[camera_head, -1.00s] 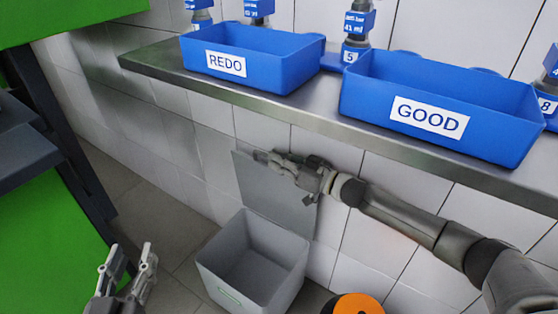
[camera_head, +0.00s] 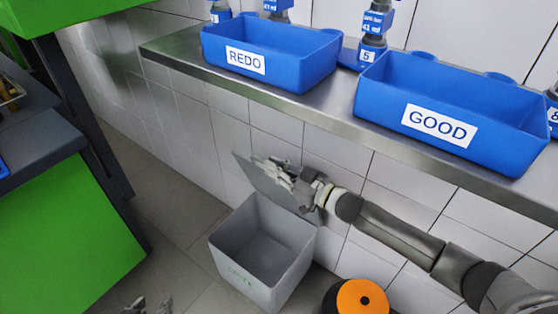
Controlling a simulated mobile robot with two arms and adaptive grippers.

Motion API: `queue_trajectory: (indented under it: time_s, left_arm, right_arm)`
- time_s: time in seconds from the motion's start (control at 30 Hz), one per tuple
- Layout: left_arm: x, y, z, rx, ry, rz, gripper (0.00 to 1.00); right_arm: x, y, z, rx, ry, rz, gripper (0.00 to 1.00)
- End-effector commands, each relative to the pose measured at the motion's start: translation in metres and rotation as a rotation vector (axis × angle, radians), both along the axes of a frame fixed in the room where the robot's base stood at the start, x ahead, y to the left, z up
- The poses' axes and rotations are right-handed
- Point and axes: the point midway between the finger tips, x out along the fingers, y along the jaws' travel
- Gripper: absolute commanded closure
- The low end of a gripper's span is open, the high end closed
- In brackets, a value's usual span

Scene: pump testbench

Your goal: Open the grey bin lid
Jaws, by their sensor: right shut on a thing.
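The grey bin (camera_head: 265,245) stands on the floor below the shelf, and its inside shows. Its grey lid (camera_head: 262,187) is raised at the back of the bin, tilted, near the tiled wall. My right gripper (camera_head: 270,167) is at the upper part of the lid, with its arm coming in from the right. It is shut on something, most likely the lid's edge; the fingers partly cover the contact. My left gripper (camera_head: 148,306) shows only as fingertips at the bottom edge, away from the bin. Whether it is open or shut is unclear.
A steel shelf (camera_head: 180,57) above carries a blue REDO bin (camera_head: 300,75) and a blue GOOD bin (camera_head: 495,142). An orange and black round object (camera_head: 360,298) stands right of the grey bin. A green cabinet (camera_head: 60,235) is at left. Floor between cabinet and bin is clear.

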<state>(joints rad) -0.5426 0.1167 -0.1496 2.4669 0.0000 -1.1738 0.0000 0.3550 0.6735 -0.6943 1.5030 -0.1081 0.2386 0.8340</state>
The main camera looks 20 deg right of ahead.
Motion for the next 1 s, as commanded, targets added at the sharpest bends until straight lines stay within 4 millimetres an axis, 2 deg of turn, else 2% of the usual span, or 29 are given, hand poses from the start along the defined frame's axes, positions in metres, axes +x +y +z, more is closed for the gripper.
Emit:
queue_trajectory:
  time_s: [0.37,0.4,0.57,0.87,1.0]
  left_arm:
    - [-0.004,0.001,-0.003,0.005,0.021,0.001,0.60]
    - [-0.004,0.001,-0.003,0.005,0.021,0.001,0.60]
    - [-0.004,0.001,-0.003,0.005,0.021,0.001,0.60]
    - [-0.003,0.001,-0.002,0.004,0.019,0.001,0.60]
    - [-0.003,0.001,-0.002,0.004,0.019,0.001,0.60]
  right_arm:
    - [-0.002,0.000,-0.005,0.003,0.012,-0.004,1.00]
    - [-0.002,0.000,-0.005,0.003,0.012,-0.004,0.90]
    - [-0.002,0.000,-0.005,0.001,0.010,-0.003,0.69]
    - [-0.004,-0.001,-0.003,0.001,0.006,-0.001,0.68]
    - [-0.013,-0.009,-0.004,-0.001,0.007,-0.001,0.68]
